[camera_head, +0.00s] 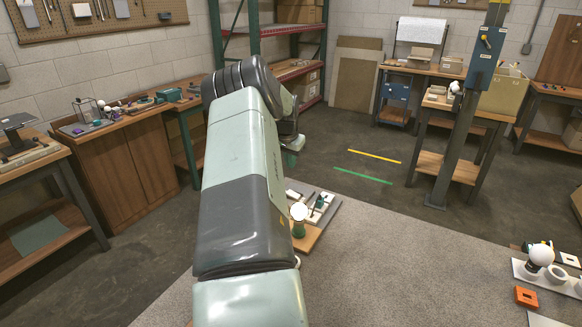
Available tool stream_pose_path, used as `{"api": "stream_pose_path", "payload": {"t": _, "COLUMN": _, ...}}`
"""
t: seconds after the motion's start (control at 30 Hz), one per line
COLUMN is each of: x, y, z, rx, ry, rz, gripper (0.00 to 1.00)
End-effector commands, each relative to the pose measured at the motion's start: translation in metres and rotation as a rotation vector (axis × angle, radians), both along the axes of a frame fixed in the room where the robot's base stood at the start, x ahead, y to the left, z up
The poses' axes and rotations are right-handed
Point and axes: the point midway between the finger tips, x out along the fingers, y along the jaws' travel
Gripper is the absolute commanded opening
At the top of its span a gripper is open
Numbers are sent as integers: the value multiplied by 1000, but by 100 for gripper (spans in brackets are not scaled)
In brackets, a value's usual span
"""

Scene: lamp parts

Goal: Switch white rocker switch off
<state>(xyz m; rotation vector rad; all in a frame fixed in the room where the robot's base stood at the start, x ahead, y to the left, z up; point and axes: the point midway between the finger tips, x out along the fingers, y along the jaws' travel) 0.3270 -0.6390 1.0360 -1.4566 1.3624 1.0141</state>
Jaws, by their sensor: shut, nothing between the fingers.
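My gripper (291,160) hangs below the wrist at the far end of my arm, partly hidden by the arm. Its fingers show only small and dark; they are shut with nothing held. Below it in the picture, a board with light parts (323,207) lies at the table's far edge. A white round bulb (299,211) on a green holder stands by a brown wooden board (308,239). I cannot make out the white rocker switch for certain; it is too small or hidden behind my arm.
The grey speckled tabletop (400,270) is clear between the boards and the right side. At the right edge are a white bulb (541,254) on a white board and an orange block (526,296). A grey post (462,130) stands beyond the table.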

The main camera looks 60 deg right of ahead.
Motion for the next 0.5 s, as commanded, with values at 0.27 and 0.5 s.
{"api": "stream_pose_path", "payload": {"t": 0.27, "x": 9, "y": -1, "z": 4, "rx": 0, "ry": 0, "rz": 0, "gripper": 0}}
{"api": "stream_pose_path", "payload": {"t": 0.5, "x": 9, "y": -5, "z": -9, "rx": 1, "ry": 1, "rz": 1, "gripper": 0}}
